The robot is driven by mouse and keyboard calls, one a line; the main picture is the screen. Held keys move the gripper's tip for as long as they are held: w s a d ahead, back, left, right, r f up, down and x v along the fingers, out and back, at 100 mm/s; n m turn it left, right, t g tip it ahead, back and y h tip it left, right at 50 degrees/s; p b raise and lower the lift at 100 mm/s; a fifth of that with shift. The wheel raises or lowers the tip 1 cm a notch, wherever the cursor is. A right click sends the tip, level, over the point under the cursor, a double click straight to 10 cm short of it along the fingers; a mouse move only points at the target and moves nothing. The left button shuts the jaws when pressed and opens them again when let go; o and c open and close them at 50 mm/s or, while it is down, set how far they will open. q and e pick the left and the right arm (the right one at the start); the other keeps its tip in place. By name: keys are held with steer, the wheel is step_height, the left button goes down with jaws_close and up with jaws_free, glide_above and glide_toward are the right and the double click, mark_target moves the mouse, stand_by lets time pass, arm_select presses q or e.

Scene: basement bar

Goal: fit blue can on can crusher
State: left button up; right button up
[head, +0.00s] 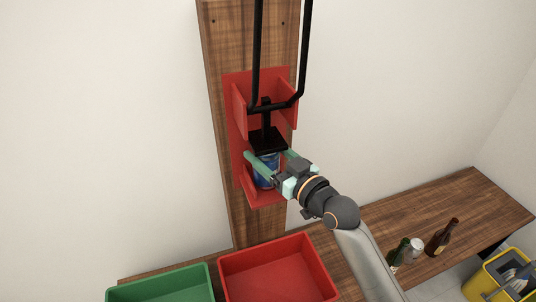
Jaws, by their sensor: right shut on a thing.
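The can crusher (267,112) is a red metal frame with a black handle and a black press plate (268,141), fixed to an upright wooden board. The blue can (264,169) stands inside the red frame, below the press plate. My right gripper (268,158) is shut on the can, with its green fingers on either side of it. The can's top is hidden by the plate and fingers, and I cannot tell whether its base touches the red bottom. My left gripper is not in view.
A red bin (318,262) and a green bin (190,270) stand below the crusher. Bottles (441,238) and a pale can (415,247) stand on the wooden counter (450,200) at right. A yellow container (480,284) is at the lower right.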

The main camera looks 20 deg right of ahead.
steer(key=o, duration=0.9)
steer(key=shift+s, duration=0.1)
steer(key=shift+s+d+p, duration=0.1)
steer(key=shift+s+p, duration=0.85)
steer(key=shift+s, duration=1.5)
steer(key=s+p, duration=0.1)
steer(key=s, duration=0.6)
steer(key=shift+p, duration=0.3)
steer(key=shift+d, duration=0.1)
